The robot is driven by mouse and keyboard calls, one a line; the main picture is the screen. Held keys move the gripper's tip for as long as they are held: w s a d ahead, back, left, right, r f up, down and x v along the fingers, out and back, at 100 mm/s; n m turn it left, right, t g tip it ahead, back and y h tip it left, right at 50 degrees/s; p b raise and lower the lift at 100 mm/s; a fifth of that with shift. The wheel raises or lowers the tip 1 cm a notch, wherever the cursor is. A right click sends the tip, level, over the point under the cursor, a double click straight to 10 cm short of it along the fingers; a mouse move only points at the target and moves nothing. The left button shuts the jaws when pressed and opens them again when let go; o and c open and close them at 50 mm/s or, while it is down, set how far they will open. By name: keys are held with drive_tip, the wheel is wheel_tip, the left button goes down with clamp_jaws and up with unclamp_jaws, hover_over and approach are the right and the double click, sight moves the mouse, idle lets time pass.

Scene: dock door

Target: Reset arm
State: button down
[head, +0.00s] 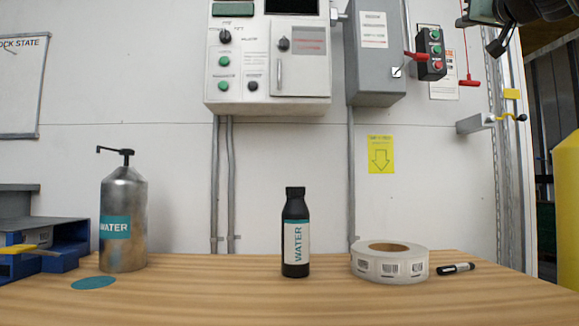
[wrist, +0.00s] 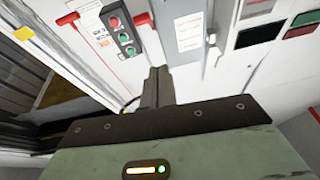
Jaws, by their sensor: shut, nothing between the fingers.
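My gripper (head: 495,46) is at the top right of the head view, raised well above the table and pointing down and left. In the wrist view my gripper's fingers (wrist: 158,72) are together with nothing between them. They point toward the wall with the push-button box and the grey cabinet. No object is in contact with the fingers in either view.
A blue bin (head: 75,245) is left. A button box (head: 432,52) hangs near my gripper.

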drive_tip(key=w+a+f+n+g+y+p, duration=0.15)
drive_tip(key=a+f+g, duration=0.25)
drive_tip(key=a+f, duration=0.75)
drive_tip(key=w+a+f+n+g+y, duration=0.15)
drive_tip(key=a+f+g, duration=0.25)
drive_tip(key=a+f, duration=0.7)
drive_tip(key=s+a+f+g+y+p, duration=0.1)
drive_tip(key=s+a+f+g, duration=0.1)
drive_tip(key=f, duration=0.5)
drive_tip(key=s+a+f+g, duration=0.1)
drive_tip(key=f, duration=0.5)
drive_tip(key=s+a+f+n+g+h+p, duration=0.1)
drive_tip(key=s+a+f+g, duration=0.2)
drive_tip(key=s+f, duration=0.55)
drive_tip(key=s+a+f+n+g, duration=0.1)
drive_tip(key=s+a+f+g, duration=0.2)
drive_tip(key=s+f, duration=0.5)
drive_tip(key=s+d+f+n+g+h+p, duration=0.1)
drive_tip(key=s+d+f+g+h, duration=0.15)
drive_tip(key=s+f, duration=0.55)
drive_tip(key=s+d+f+n+g+h, duration=0.1)
drive_tip(key=s+d+f+g, duration=0.15)
drive_tip(key=s+f, duration=0.55)
wheel_tip(320, 180, up, 39)
drive_tip(key=s+d+p, duration=0.1)
drive_tip(key=s+p, duration=0.1)
drive_tip(key=p, duration=3.6)
drive_tip(key=shift+s+d+h, duration=0.15)
drive_tip(key=shift+s+h, duration=0.2)
drive_tip(key=shift+s, duration=0.05)
